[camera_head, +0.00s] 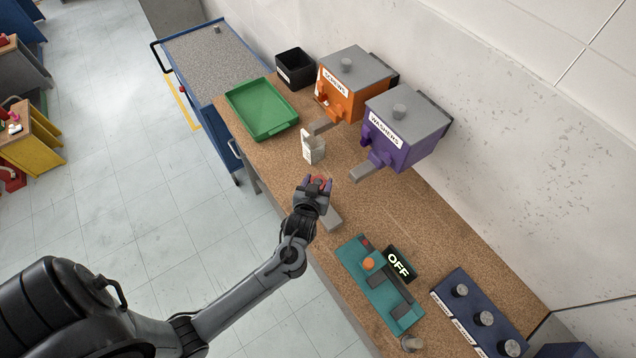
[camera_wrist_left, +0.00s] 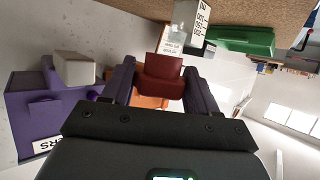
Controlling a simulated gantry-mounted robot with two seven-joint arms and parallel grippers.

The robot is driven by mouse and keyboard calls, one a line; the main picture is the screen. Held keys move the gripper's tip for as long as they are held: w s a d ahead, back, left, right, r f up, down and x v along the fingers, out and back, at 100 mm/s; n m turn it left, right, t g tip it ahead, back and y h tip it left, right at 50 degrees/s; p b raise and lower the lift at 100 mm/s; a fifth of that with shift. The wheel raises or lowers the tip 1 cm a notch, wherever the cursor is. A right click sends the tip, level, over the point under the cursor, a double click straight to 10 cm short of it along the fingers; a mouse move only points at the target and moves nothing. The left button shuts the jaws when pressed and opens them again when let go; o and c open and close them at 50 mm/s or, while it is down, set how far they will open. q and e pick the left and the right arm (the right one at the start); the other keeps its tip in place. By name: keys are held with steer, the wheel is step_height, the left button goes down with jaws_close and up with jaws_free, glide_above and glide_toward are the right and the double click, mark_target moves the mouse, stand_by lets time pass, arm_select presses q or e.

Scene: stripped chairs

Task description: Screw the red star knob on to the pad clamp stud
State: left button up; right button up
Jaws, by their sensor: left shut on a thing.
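My left gripper (camera_head: 317,187) is above the near edge of the wooden bench and shut on the red star knob (camera_head: 319,182). In the left wrist view, the dark red knob (camera_wrist_left: 163,78) sits between the two dark fingers. I cannot pick out the pad clamp stud for certain. A grey block (camera_head: 331,221) shows on the bench just beside the gripper, partly hidden by it. My right gripper is not in view.
A white carton (camera_head: 312,150) stands just beyond the gripper. Behind are a green tray (camera_head: 254,127), a black bin (camera_head: 295,73), and orange (camera_head: 345,97) and purple (camera_head: 391,146) dispensers. A teal fixture (camera_head: 378,287) and an OFF sign (camera_head: 399,264) lie to the right.

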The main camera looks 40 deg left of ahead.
arm_select(q)
steer(key=shift+p, duration=0.3)
steer(key=shift+f+b, duration=1.3)
steer(key=shift+f, duration=0.6)
steer(key=shift+f+b, duration=0.6)
steer(key=shift+f, duration=0.45)
steer(key=shift+p, duration=0.3)
steer(key=shift+f, duration=0.15)
steer(key=shift+f+b, duration=0.65)
steer(key=shift+f, duration=0.45)
